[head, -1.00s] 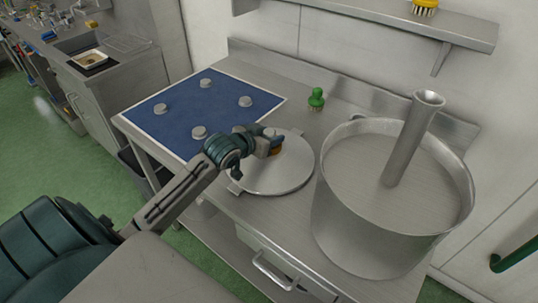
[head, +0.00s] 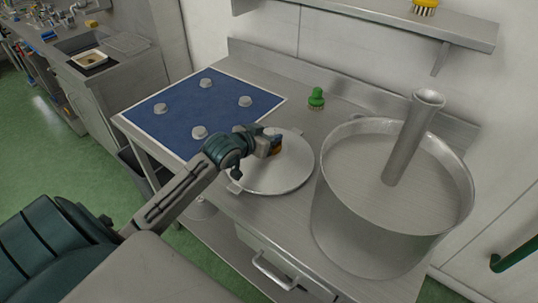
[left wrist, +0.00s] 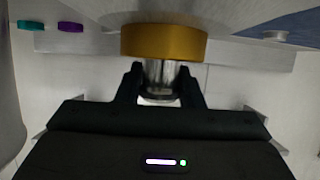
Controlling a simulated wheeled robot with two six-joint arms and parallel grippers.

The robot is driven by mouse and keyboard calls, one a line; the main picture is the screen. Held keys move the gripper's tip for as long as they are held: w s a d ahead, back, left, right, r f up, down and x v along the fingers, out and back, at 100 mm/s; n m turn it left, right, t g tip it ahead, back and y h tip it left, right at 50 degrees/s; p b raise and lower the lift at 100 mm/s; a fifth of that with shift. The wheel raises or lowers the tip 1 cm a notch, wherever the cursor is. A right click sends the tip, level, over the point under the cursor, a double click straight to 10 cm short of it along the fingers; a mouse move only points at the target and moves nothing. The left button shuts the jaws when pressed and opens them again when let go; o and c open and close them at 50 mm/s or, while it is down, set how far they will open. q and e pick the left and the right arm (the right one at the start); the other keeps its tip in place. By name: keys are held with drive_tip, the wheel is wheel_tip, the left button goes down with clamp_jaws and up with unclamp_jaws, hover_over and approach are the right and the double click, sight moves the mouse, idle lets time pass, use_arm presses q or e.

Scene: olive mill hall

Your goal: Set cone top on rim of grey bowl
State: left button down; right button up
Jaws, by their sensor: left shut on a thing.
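The cone top (head: 290,172) is a broad, shallow, pale-grey metal disc over the left part of the steel worktop. My left gripper (head: 272,146) is at its middle, shut on its fitting. In the left wrist view my gripper (left wrist: 160,88) closes around a short shiny stem (left wrist: 160,72) below an amber collar (left wrist: 164,41). The cone's pale surface fills the top of that view. I cannot tell whether the cone touches the worktop. The grey bowl (head: 365,242), a large steel vessel with an open rim, stands just right of the cone. My right gripper is not seen.
A steel tube (head: 415,135) rises from the bowl above its rim. A blue mat (head: 222,112) with several grey pucks lies to the left. A green brush (head: 316,98) stands behind the cone. A wall shelf (head: 380,20) holds a yellow brush (head: 425,6).

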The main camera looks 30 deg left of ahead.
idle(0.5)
use_arm(q)
drive_tip(key=shift+w+r, duration=0.1)
drive_tip(key=shift+r, duration=0.65)
wheel_tip(320, 180, up, 9)
drive_tip(key=shift+f+b, duration=0.15)
drive_tip(key=shift+b, duration=0.45)
